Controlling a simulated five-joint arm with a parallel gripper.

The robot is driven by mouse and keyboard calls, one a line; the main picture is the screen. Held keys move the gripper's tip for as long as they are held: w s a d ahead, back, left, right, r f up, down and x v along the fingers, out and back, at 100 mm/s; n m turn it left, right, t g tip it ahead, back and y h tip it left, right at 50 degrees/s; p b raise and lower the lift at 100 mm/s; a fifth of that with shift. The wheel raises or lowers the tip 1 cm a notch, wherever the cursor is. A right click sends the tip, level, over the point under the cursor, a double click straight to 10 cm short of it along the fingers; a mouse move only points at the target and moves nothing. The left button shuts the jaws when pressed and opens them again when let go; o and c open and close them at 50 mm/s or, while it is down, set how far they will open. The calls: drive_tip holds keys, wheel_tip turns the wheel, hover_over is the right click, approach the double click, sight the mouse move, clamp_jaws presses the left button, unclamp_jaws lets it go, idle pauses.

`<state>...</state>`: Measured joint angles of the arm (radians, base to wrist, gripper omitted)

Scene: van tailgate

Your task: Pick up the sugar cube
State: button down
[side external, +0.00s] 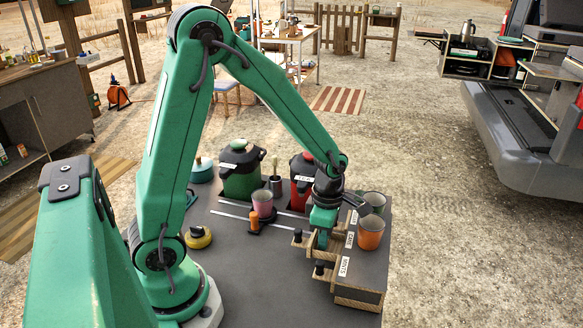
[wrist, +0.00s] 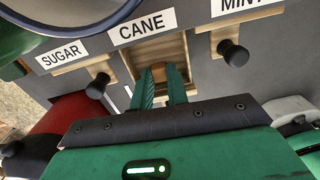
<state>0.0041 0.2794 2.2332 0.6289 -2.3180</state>
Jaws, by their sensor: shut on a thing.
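The drawer box (side external: 358,284) stands at the right front of the grey table, with small wooden drawers facing left. In the wrist view the drawer under the CANE label (wrist: 141,26) is pulled open, and its wooden interior (wrist: 160,48) shows. My gripper (wrist: 162,72) reaches down into this drawer, its two green fingers close together. A small brown sugar cube (wrist: 172,70) shows at the fingertips, partly hidden by them. My gripper is shut on it. In the side view my gripper (side external: 319,240) is at the drawer fronts, and the cube is hidden.
The neighbouring drawers, labelled SUGAR (wrist: 61,53) and MINT (wrist: 250,8), have dark knobs.

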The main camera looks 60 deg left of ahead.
drive_tip(key=shift+r, duration=0.7)
wheel_tip(320, 180, up, 2)
drive_tip(key=shift+r, duration=0.15)
drive_tip(key=s+d+r, duration=0.6)
drive_tip(key=d, duration=0.4)
drive_tip(key=shift+r, duration=0.4)
drive_tip(key=shift+a, duration=0.1)
